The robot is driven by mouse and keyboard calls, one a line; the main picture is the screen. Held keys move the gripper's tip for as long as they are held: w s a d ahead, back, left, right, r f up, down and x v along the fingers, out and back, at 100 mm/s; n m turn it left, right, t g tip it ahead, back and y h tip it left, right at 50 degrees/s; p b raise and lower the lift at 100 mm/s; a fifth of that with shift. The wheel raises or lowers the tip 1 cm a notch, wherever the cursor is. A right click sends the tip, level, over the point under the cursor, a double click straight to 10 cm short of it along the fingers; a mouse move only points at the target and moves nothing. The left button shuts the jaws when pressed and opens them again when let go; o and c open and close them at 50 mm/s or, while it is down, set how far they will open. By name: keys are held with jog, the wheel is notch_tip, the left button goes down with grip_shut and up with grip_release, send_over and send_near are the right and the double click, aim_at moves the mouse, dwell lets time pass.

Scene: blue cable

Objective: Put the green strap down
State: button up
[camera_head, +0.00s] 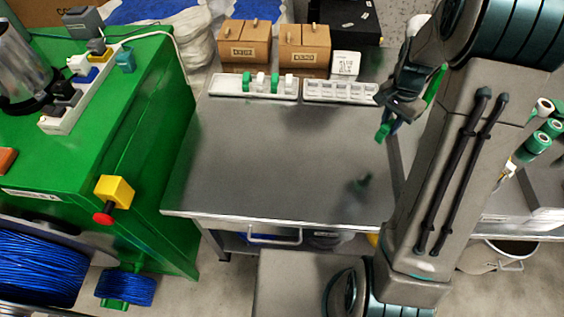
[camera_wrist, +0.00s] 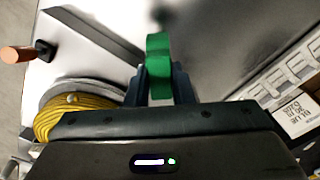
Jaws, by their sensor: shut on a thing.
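The green strap (camera_wrist: 158,50) is held upright between the two fingers of my gripper (camera_wrist: 158,82) in the wrist view. In the head view, my gripper (camera_head: 388,122) is above the right part of the grey metal table (camera_head: 270,160), with the green strap (camera_head: 383,132) showing below it. The gripper is shut on the strap. A dark shadow lies on the table below and left of the gripper, so the strap is held above the surface. My arm hides the table's right side.
At the table's back stand a white tray (camera_head: 235,86) with green and white pieces, another white tray (camera_head: 340,92), and brown boxes (camera_head: 244,45). A green bench (camera_head: 150,110) stands left. A yellow cable coil (camera_wrist: 75,112) shows in the wrist view. The table's middle is clear.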

jog(key=a+f+m+b, duration=0.1)
jog(key=a+f, duration=0.1)
jog(key=a, duration=0.1)
jog(key=a+f+m+b, duration=0.1)
jog(key=a+f, duration=0.1)
jog(key=f, duration=0.1)
jog(key=a+f+m+b, duration=0.1)
jog(key=a+f+m, duration=0.1)
jog(key=a, duration=0.1)
jog(key=shift+w+a+f, duration=0.3)
jog(key=shift+a, duration=0.05)
jog(key=shift+f, duration=1.9)
jog(key=shift+b, duration=0.3)
jog(key=shift+f, duration=0.25)
jog(key=o, duration=0.9)
